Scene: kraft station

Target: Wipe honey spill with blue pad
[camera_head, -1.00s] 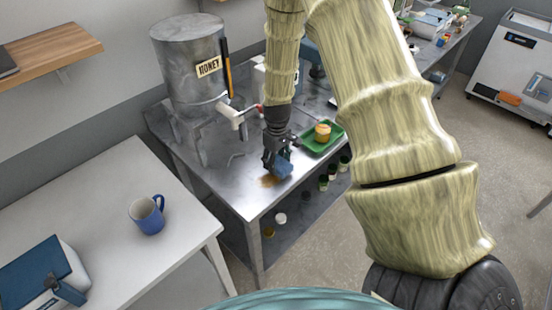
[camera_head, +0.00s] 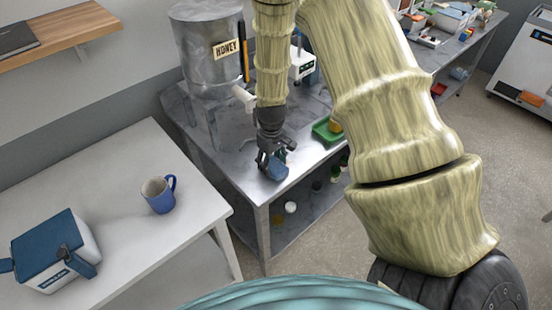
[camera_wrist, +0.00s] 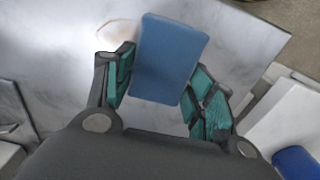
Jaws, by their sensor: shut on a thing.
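My gripper (camera_head: 271,151) is shut on the blue pad (camera_head: 276,169), over the front part of the metal table (camera_head: 238,164). In the wrist view the pad (camera_wrist: 168,58) stands out between the green-lined fingers. I cannot tell whether the pad touches the tabletop. No brown spill shows on the visible tabletop in the head view; the part behind the gripper and pad is hidden. In the wrist view a pale patch with a faint brownish edge (camera_wrist: 117,33) lies on the metal, left of the pad. I cannot tell if it is honey.
A metal honey drum (camera_head: 208,58) with a spout stands at the back of the table. A green tray (camera_head: 322,131) with a yellow-orange item sits to the right, partly behind my arm. A white table at left holds a blue mug (camera_head: 159,196) and a blue-lidded box (camera_head: 50,245).

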